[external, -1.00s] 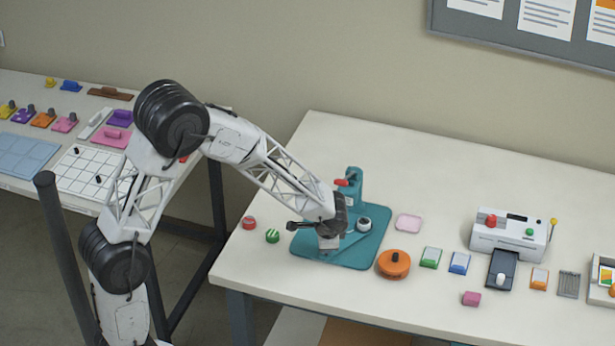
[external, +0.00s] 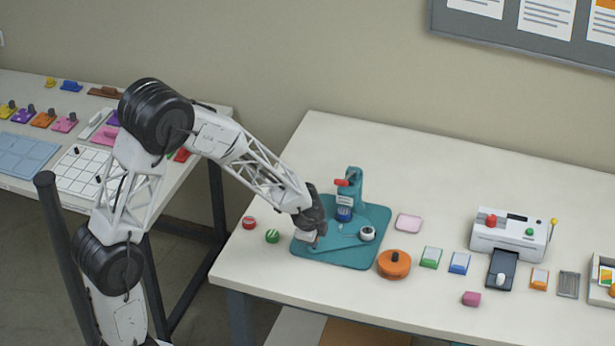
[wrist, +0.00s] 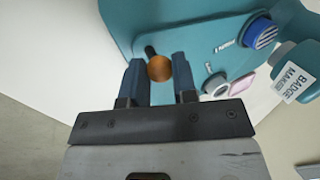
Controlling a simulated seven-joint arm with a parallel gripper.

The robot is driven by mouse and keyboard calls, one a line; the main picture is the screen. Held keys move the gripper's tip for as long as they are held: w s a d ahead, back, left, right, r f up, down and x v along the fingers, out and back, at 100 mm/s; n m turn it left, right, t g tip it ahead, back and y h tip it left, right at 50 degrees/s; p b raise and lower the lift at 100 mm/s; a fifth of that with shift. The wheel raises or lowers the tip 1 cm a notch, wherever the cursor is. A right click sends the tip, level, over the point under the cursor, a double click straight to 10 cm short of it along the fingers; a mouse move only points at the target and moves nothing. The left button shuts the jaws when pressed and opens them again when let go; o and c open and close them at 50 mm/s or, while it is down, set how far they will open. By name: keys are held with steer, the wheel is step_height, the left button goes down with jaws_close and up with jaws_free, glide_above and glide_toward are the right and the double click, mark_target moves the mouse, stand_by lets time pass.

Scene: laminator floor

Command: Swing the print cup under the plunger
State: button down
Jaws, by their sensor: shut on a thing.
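The teal badge maker (external: 352,187) stands on its teal base plate (external: 345,262), with a red handle on top.
Red (external: 249,223) and green (external: 272,236) round pieces lie left of the plate. An orange round container (external: 394,264) and a pink tray (external: 408,222) stand close to its right. A white laminator (external: 508,235) is farther right. The table's front left is clear.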

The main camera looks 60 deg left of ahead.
steer(key=shift+a+m, duration=0.5)
steer(key=shift+m, duration=0.1)
steer(key=shift+a, duration=0.1)
steer(key=c, duration=0.9)
jaws_free()
steer(key=shift+s, duration=0.1)
steer(key=v, duration=0.7)
steer(key=shift+r, duration=0.4)
steer(key=shift+s, duration=0.15)
